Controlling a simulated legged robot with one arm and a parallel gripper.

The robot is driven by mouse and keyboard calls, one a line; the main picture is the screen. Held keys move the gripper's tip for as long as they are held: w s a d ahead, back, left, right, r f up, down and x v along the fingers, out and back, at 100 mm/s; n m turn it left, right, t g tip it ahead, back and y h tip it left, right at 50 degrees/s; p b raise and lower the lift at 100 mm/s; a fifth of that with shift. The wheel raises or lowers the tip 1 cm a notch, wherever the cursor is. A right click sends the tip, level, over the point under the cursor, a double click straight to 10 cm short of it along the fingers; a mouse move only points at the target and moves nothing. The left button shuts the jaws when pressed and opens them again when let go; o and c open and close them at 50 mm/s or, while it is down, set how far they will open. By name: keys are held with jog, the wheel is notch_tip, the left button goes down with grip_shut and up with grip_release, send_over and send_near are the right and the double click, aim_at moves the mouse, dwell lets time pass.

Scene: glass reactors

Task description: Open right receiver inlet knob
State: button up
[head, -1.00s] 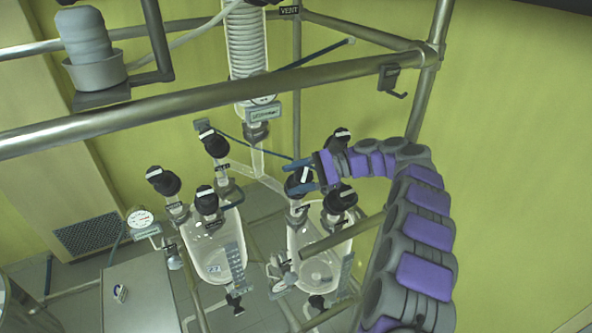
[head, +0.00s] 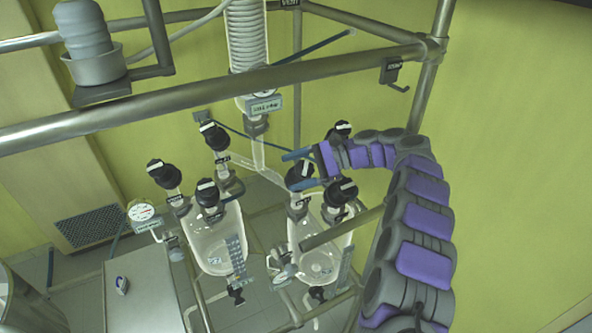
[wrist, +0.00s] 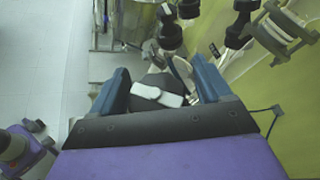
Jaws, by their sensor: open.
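The right receiver (head: 322,262) is a clear glass vessel in the lower middle of the head view, with black knobs on its top. One black knob with a white bar (head: 300,173) lies between the blue fingers of my gripper (head: 302,169). In the wrist view this black knob with its white bar (wrist: 158,94) shows between the two spread fingers of my gripper (wrist: 163,88). The fingers are open, one on each side, with visible gaps. The label of this knob cannot be read. Another black knob (head: 342,191) is just right of it, and one (head: 341,131) is behind my gripper.
A left glass vessel (head: 217,240) with several black knobs stands beside the right one. A thick metal rail (head: 200,96) crosses above, and a coil condenser (head: 247,45) hangs at the back. A gauge (head: 141,211) is at left. The yellow wall at right is bare.

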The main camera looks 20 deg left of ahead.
aim_at(299, 166)
jog(key=r, duration=0.3)
jog(key=shift+w+r, duration=0.2)
jog(key=shift+r, duration=0.05)
jog(key=shift+s+d+r+b, duration=0.1)
jog(key=shift+s+d+b, duration=0.15)
jog(key=shift+s, duration=0.15)
jog(key=shift+s+d+r+b, duration=0.1)
jog(key=shift+s+b, duration=0.1)
jog(key=shift+s, duration=0.15)
jog(key=shift+s+d+f, duration=0.15)
jog(key=shift+s+d, duration=0.2)
jog(key=shift+s, duration=0.15)
jog(key=s+d+r+b, duration=0.1)
jog(key=s+d+b, duration=0.2)
jog(key=s+d, duration=0.4)
jog(key=s, duration=0.4)
jog(key=shift+d+r, duration=0.1)
